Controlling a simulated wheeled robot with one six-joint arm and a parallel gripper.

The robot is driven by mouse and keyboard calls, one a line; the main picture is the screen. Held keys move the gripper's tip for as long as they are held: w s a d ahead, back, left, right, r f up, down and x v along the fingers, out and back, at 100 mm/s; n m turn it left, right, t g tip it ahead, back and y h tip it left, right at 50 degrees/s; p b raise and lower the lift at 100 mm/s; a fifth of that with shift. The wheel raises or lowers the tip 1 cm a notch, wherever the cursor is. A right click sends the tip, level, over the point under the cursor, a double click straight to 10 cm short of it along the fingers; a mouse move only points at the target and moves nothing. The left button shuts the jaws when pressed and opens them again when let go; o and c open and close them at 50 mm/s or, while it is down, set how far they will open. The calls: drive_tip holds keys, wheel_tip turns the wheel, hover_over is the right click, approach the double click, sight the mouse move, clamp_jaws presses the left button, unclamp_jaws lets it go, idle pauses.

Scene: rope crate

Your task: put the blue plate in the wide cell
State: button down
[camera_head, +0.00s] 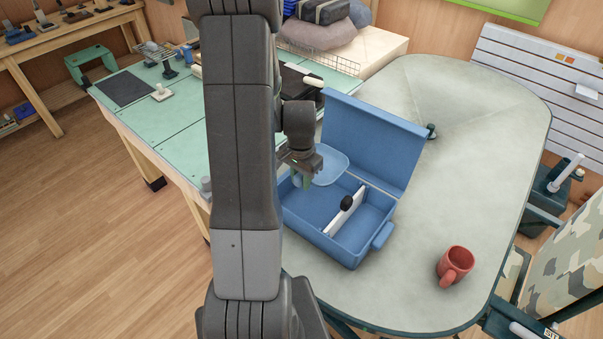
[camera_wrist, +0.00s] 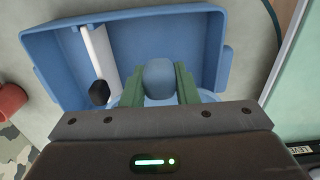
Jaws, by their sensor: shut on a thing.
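The light blue plate (camera_head: 328,166) is held by my gripper (camera_head: 301,172) over the left part of the open blue crate (camera_head: 352,254). In the wrist view the green fingers stand either side of a rounded blue piece (camera_wrist: 158,76), and parts of the plate's rim show beside them. A white divider (camera_head: 343,214) with a black knob (camera_head: 346,202) splits the crate. The wide cell (camera_wrist: 205,45) is on the divider's right in the wrist view, on my gripper's side. The narrow cell is on its left. The gap between plate and crate floor is unclear.
The crate's blue lid (camera_head: 372,140) stands open along its back. A red mug (camera_head: 455,264) stands on the round-ended table (camera_head: 480,125) to the right. The table right of the crate is mostly clear. A green-topped bench (camera_head: 165,125) lies to the left.

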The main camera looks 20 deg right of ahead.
wheel_tip(320, 180, down, 15)
drive_tip(key=b, duration=1.2)
drive_tip(key=shift+r+b, duration=0.15)
drive_tip(key=shift+b, duration=0.2)
drive_tip(key=shift+f+b, duration=0.4)
drive_tip(key=shift+f, duration=0.1)
drive_tip(key=c, duration=1.1)
unclamp_jaws()
drive_tip(key=shift+o, duration=0.2)
drive_tip(key=shift+r, duration=0.15)
wheel_tip(320, 180, up, 14)
drive_tip(key=shift+f+p, duration=0.2)
drive_tip(key=shift+p, duration=0.2)
